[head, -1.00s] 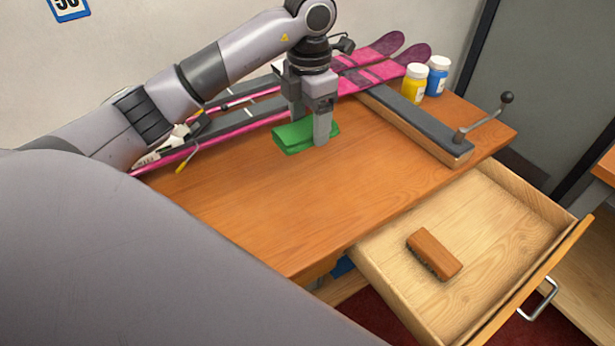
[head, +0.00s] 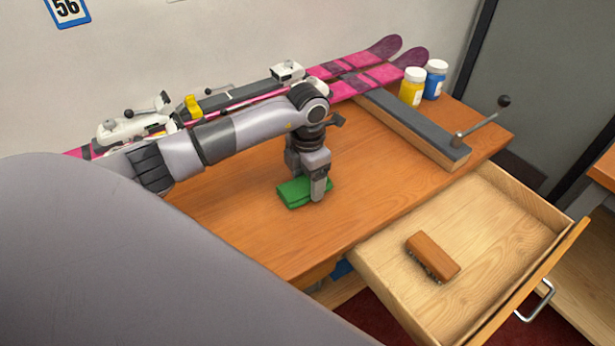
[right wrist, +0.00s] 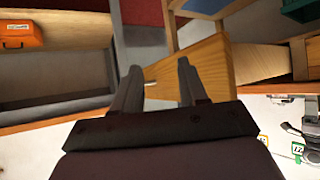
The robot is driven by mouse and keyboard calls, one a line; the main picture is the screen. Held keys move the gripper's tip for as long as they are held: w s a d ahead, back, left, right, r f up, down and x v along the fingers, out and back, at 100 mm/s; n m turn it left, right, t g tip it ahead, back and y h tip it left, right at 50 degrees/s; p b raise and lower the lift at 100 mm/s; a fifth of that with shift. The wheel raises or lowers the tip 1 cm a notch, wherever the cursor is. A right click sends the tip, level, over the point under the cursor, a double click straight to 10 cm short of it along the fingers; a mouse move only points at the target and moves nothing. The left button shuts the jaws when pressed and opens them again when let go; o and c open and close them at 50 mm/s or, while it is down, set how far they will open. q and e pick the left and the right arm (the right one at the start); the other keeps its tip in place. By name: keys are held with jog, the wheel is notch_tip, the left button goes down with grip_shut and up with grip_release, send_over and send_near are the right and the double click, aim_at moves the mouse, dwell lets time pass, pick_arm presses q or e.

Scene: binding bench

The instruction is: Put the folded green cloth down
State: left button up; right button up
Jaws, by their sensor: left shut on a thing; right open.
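The folded green cloth (head: 294,194) is a small, flat, bright green bundle over the middle of the wooden bench top in the head view. My left gripper (head: 306,190) points down and is shut on it; one finger stands in front of the cloth and hides part of it. The cloth is at or very close to the bench surface; I cannot tell whether it touches. My right gripper (right wrist: 157,74) shows only in the right wrist view, with its fingers apart and nothing between them.
Pink skis (head: 350,80) lie along the back of the bench (head: 250,235). A yellow jar (head: 412,88) and a blue jar (head: 435,80) stand at the back right, near a dark-topped bar (head: 415,125) with a crank. An open drawer (head: 390,280) holds a brush (head: 432,257). Bench top around the cloth is clear.

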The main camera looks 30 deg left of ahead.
pick_arm(q)
jog(key=o, duration=0.6)
jog(key=shift+f, duration=0.15)
jog(key=shift+c, duration=0.2)
jog(key=o, duration=0.4)
jog(key=shift+o, duration=0.4)
